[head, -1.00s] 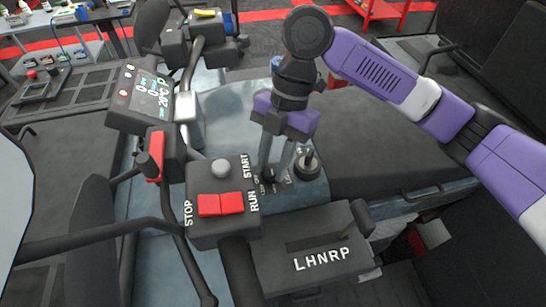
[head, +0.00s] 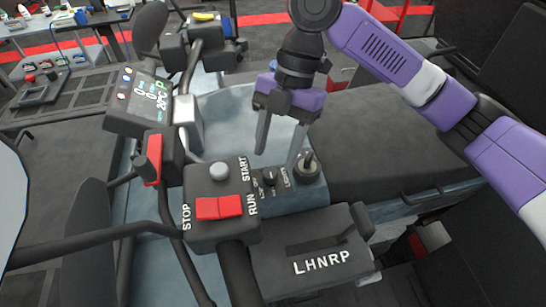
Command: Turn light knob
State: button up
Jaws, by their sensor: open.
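The light knob (head: 269,176) is a small black dial on the console panel, with white lettering around it, including a "LIGHTS" label on its right. It is in plain view; the direction of its pointer is too small to tell. My gripper (head: 278,157) is open and empty above the panel, its two grey fingers spread. The left fingertip is above and behind the knob, and the right one is by the ignition-like switch. Neither finger appears to touch the knob.
A round black switch with an upright stem (head: 307,166) stands just right of the knob. A handlebar control box (head: 222,225) with a red rocker and grey button is close on the left. A shifter box marked LHNRP (head: 315,262) is in front. A dark seat (head: 375,145) lies right.

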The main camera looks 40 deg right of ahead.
jog(key=v, duration=0.4)
dwell(0.5)
